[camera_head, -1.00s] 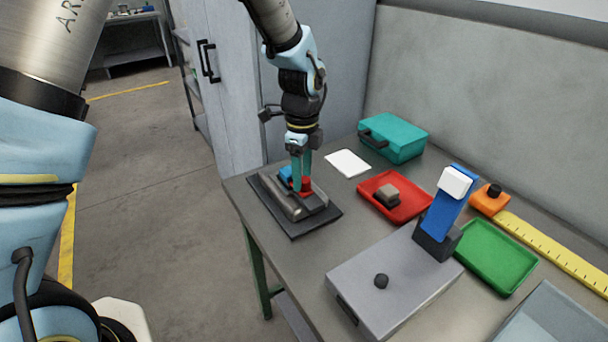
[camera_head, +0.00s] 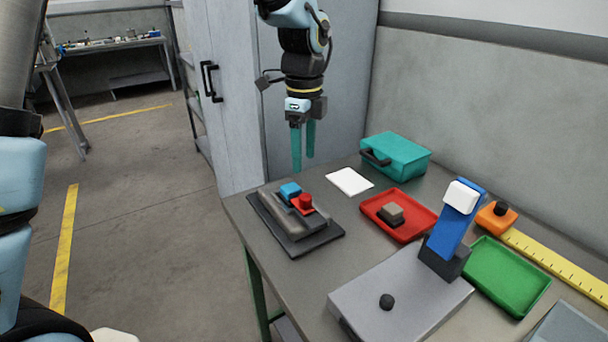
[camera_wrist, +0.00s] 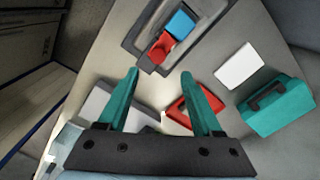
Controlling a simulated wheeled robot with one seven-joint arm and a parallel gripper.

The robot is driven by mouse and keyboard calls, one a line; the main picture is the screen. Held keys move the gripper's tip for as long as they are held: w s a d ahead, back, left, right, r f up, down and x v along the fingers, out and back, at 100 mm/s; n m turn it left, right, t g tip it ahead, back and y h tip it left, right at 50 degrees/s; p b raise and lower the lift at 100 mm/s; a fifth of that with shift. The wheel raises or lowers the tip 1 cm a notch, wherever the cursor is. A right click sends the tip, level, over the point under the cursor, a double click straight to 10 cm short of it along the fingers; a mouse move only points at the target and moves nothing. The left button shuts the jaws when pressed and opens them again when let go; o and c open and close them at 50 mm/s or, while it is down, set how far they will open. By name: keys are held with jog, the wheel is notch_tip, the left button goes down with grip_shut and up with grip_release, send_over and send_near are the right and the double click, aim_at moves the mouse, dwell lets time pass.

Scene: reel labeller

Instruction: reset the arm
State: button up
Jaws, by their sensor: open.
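My gripper (camera_head: 303,146) hangs above the back of the workbench, teal fingers pointing down, open and empty. Below it and apart from it lies a grey fixture on a dark base plate (camera_head: 296,246), holding a blue block (camera_head: 290,190) and a red piece with a round knob (camera_head: 303,203). In the wrist view my open fingers (camera_wrist: 160,85) frame bare bench, with the blue block (camera_wrist: 181,24) and red piece (camera_wrist: 161,47) beyond the tips.
A teal case (camera_head: 400,155), a white card (camera_head: 349,181) and a red tray (camera_head: 380,216) with a grey-brown block (camera_head: 391,213) are nearby. A grey device with a blue upright (camera_head: 452,225), green tray (camera_head: 506,280) and orange button box (camera_head: 496,217) stand to the right. A cabinet (camera_head: 232,100) stands behind.

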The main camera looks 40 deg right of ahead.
jog(key=shift+r, duration=0.5)
jog(key=w+a+f+n, duration=0.1)
jog(key=w+a+n, duration=0.45)
jog(key=a, duration=0.35)
jog(key=w+a+f+n, duration=0.1)
jog(key=w+a+n, duration=0.4)
jog(key=a, duration=0.4)
jog(key=s+a+f+n, duration=0.1)
jog(key=s+a+n, duration=0.1)
jog(key=a+n, duration=0.7)
jog(key=s+a+f+n+t, duration=0.1)
jog(key=s+a+n, duration=0.1)
jog(key=a+n, duration=0.7)
jog(key=a, duration=0.4)
jog(key=shift+s+a+t, duration=0.15)
jog(key=shift+a+t, duration=0.15)
jog(key=shift+f, duration=0.1)
